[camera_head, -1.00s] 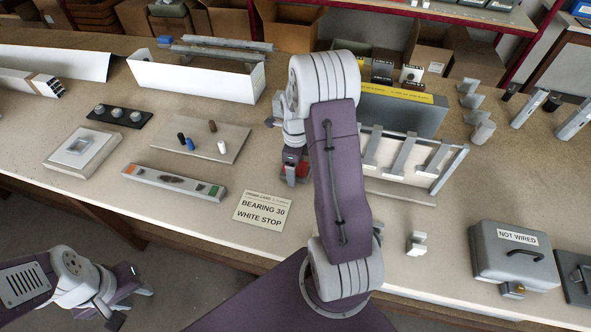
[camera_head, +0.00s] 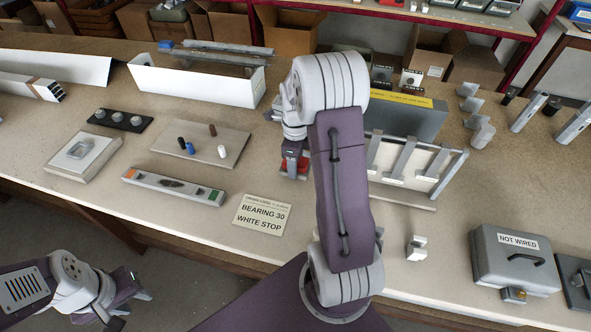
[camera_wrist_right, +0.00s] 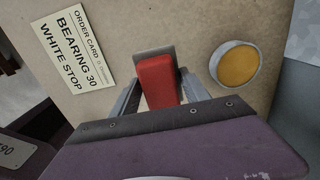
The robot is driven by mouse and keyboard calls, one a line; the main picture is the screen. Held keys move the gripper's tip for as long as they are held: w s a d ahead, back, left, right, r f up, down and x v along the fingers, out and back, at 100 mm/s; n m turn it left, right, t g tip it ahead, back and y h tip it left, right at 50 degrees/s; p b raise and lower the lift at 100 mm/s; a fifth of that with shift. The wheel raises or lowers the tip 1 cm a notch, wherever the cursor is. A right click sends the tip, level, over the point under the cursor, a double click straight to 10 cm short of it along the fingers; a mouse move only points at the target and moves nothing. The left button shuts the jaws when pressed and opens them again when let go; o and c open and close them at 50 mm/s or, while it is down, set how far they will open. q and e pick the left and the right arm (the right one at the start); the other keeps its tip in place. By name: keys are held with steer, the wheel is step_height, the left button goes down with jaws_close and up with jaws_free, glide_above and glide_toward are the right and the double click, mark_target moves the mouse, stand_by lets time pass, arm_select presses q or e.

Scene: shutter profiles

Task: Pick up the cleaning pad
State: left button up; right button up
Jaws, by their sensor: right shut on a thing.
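The cleaning pad appears to be the red block with a grey end (camera_wrist_right: 158,82) in the right wrist view. My right gripper (camera_wrist_right: 157,92) is shut on it, with one finger on each side. In the head view the red pad (camera_head: 294,166) shows just left of my right arm, which hides part of the gripper. I cannot tell whether the pad touches the bench or hangs just above it. My left gripper (camera_head: 133,308) is open and empty at the lower left, off the bench's front edge.
An order card (camera_head: 262,212) lies in front of the pad. A long grey part (camera_head: 172,186) and a board with small pegs (camera_head: 200,146) are to the left. A yellow disc in a grey ring (camera_wrist_right: 238,66) is close to the right gripper. A slotted rack (camera_head: 412,160) stands right of my arm.

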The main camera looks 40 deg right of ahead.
steer(key=s+a+r, duration=0.1)
steer(key=s+r, duration=0.5)
steer(key=s, duration=0.5)
steer(key=shift+s+a+r, duration=0.3)
steer(key=shift+r, duration=0.1)
steer(key=o, duration=0.8)
steer(key=c, duration=0.6)
